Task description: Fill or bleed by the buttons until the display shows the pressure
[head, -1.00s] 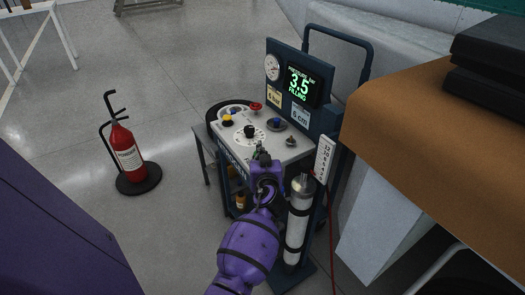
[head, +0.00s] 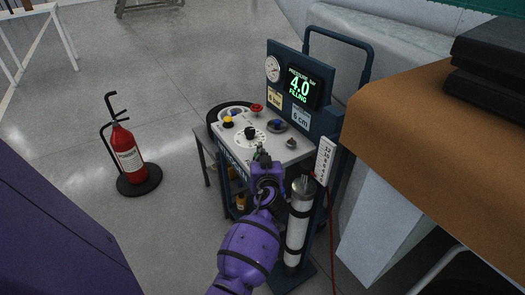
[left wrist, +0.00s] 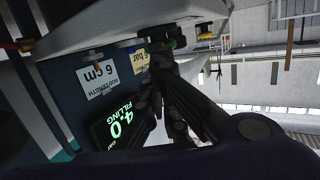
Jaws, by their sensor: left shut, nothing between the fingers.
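The display (head: 299,87) on the cart's back board reads pressure 4.0 bar and FILLING in green; it also shows upside down in the left wrist view (left wrist: 121,122). The grey control panel (head: 228,140) carries a yellow button (head: 228,123), a blue button (head: 278,124), a red knob (head: 256,108) and a black knob (head: 250,132). My left gripper (head: 262,154) is shut and empty, its tips at the panel's front edge. A bit of green shows at the tips; I cannot tell whether they touch a button. My right gripper is not in view.
A yellow card (head: 275,99) seems to read 6 bar; a white card (head: 301,115) reads 6 cm. A round gauge (head: 272,68) is beside the display. A gas cylinder (head: 297,225) stands at the cart's right. A brown-topped table (head: 430,130) is close on the right. A fire extinguisher (head: 126,150) stands left.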

